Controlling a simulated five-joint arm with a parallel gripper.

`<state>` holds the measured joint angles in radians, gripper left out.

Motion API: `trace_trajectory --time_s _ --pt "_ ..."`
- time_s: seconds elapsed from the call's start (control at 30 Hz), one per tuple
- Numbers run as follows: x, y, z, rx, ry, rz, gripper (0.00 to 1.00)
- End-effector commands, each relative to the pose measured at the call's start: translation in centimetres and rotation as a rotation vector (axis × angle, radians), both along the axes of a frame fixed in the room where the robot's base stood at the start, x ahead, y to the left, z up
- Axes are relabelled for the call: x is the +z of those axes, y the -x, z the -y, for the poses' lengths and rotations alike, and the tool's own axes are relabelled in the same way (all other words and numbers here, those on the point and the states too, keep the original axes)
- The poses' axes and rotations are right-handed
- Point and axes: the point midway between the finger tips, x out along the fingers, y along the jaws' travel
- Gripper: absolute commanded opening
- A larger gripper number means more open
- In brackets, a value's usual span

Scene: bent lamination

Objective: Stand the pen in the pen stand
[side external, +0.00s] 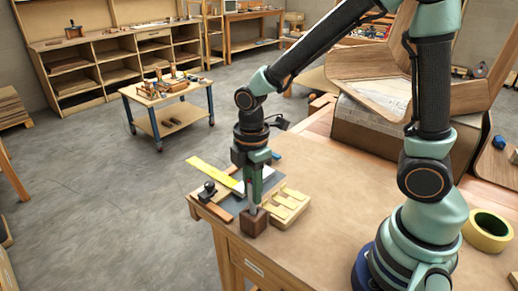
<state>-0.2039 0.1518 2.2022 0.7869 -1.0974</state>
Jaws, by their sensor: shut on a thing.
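The pen stand (254,223) is a small dark brown block at the front left edge of the workbench. My gripper (252,178) points straight down above it and is shut on the pen (253,200). The pen is slim and upright, mostly covered by the gripper's fingers. Its lower end is at the top of the stand. I cannot tell whether the tip is inside the hole or just above it.
A pale wooden block with notches (289,204) stands close right of the stand. A yellow ruler (213,173) and a small black-knobbed tool (208,191) lie to the left. A yellow tape roll (488,231) is at far right. The bench's front middle is clear.

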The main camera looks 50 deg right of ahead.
Motion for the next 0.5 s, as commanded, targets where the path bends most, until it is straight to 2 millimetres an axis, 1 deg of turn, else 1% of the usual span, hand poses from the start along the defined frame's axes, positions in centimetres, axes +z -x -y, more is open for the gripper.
trace_trajectory --time_s 0.33,0.37,0.4,0.43,0.5 --pt "-0.26 0.01 0.01 0.0 0.0 0.0 0.0" --pt "-0.25 0.01 0.0 0.0 0.0 0.0 0.41" --pt "-0.25 0.01 0.0 0.0 0.0 0.0 0.57" --pt "-0.25 0.01 0.0 0.0 0.0 0.0 0.65" --pt "-0.24 0.01 0.0 0.0 0.0 0.0 0.65"
